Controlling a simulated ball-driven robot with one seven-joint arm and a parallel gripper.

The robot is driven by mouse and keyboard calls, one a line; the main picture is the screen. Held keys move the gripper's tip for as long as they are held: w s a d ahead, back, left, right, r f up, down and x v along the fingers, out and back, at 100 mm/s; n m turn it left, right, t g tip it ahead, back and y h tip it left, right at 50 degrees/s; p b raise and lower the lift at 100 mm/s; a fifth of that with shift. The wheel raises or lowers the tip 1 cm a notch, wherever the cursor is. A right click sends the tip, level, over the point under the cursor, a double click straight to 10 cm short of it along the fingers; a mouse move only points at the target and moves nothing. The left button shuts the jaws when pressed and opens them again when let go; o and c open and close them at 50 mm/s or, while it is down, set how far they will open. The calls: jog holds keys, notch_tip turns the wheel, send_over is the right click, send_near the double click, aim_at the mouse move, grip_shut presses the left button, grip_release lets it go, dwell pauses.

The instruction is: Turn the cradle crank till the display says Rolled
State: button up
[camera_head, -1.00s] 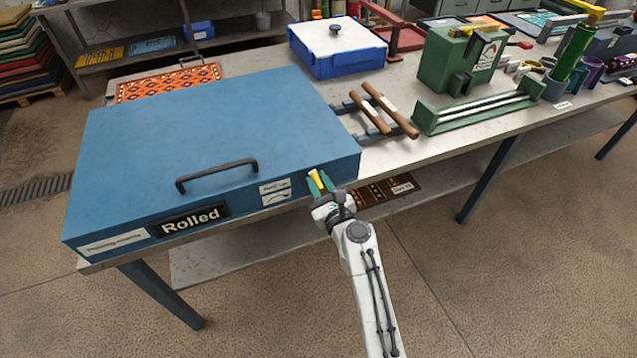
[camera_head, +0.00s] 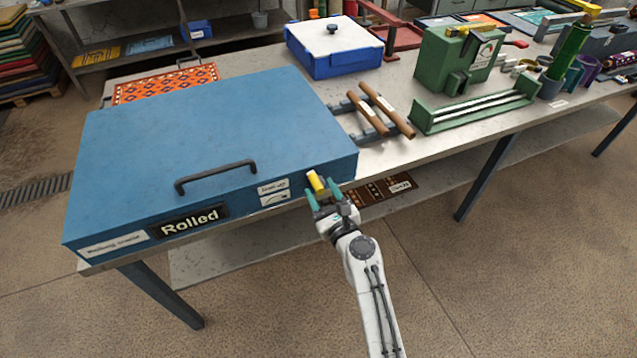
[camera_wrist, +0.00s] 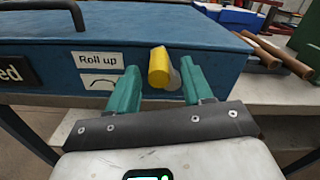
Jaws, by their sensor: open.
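The blue cradle box (camera_head: 210,135) lies on the bench with its lid shut. Its front display (camera_head: 190,221) reads "Rolled". The crank's yellow handle (camera_head: 315,182) sticks out of the front face near the right corner. The handle also shows in the wrist view (camera_wrist: 159,67), beside a "Roll up" label (camera_wrist: 99,60). My gripper (camera_head: 322,190) is open at the handle, with its green fingers apart. In the wrist view my gripper (camera_wrist: 157,88) has one finger on each side of the handle, with gaps showing. The crank's arm behind the handle is mostly hidden.
Brown rollers (camera_head: 388,112) lie right of the box. A green machine (camera_head: 457,62), a green rail trough (camera_head: 475,108) and a blue-white box (camera_head: 333,47) stand farther along the bench. An orange patterned rug (camera_head: 165,83) lies behind. The floor in front is clear.

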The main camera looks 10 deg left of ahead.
jog(key=p+v, duration=0.1)
jog(key=v, duration=0.6)
jog(key=shift+s+d, duration=0.25)
jog(key=shift+s, duration=0.05)
jog(key=s+d+f+n+g+h+b, duration=0.1)
jog(key=s+d+f+n+g+h, duration=0.1)
jog(key=s+d+f+n+g, duration=0.55)
jog(key=s+d+f+n+g+h+b, duration=0.1)
jog(key=s+d+f+n+g+h, duration=0.1)
jog(key=s+d+n, duration=1)
jog(key=s+d+r+n+g+h+b, duration=0.1)
jog(key=s+d+n+g+h, duration=0.3)
jog(key=s+d, duration=0.8)
jog(key=s+n+h, duration=0.2)
jog(key=s, duration=0.1)
jog(key=shift+s+d+r, duration=0.15)
jog(key=shift+s+r, duration=0.25)
jog(key=shift+g, duration=0.25)
